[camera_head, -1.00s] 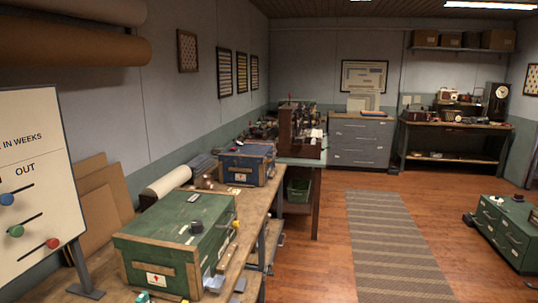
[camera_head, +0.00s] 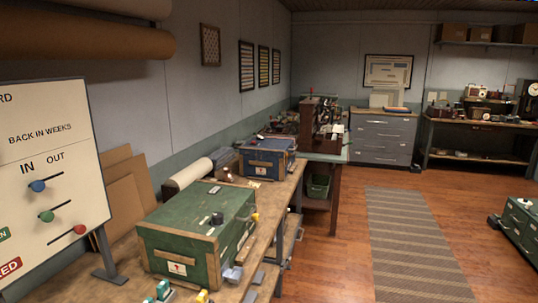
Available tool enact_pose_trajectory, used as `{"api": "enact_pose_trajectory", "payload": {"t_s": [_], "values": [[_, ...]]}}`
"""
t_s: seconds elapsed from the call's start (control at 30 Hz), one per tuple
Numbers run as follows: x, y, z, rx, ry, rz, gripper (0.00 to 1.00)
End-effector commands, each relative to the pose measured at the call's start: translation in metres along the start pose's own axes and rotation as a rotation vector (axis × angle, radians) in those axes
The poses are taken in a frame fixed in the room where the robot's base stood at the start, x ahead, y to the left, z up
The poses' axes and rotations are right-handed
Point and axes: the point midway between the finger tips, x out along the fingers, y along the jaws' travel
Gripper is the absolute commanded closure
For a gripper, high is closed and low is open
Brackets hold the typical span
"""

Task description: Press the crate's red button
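A green wooden crate (camera_head: 160,216) with brown corner strips stands on the long workbench, left of centre. Its lid carries a dark round knob (camera_head: 217,218) and a small dark plate (camera_head: 215,190). A yellow part (camera_head: 255,217) sticks out at its right side, and a white label (camera_head: 177,268) with a red mark is on its front. A blue crate (camera_head: 267,158) stands farther back on the same bench. My gripper is not in view.
The workbench (camera_head: 262,228) runs away along the left wall. Small green and yellow items (camera_head: 163,290) lie at its near end. A white board (camera_head: 58,185) with coloured sliders stands at the left. The wooden floor and striped mat (camera_head: 405,235) to the right are clear.

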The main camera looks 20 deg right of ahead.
Motion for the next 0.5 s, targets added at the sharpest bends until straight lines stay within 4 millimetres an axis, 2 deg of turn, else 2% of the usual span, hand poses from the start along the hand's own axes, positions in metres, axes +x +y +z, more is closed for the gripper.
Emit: {"api": "enact_pose_trajectory", "payload": {"t_s": [0.07,0.5], "values": [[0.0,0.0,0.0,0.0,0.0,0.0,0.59],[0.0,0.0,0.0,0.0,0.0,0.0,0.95]]}}
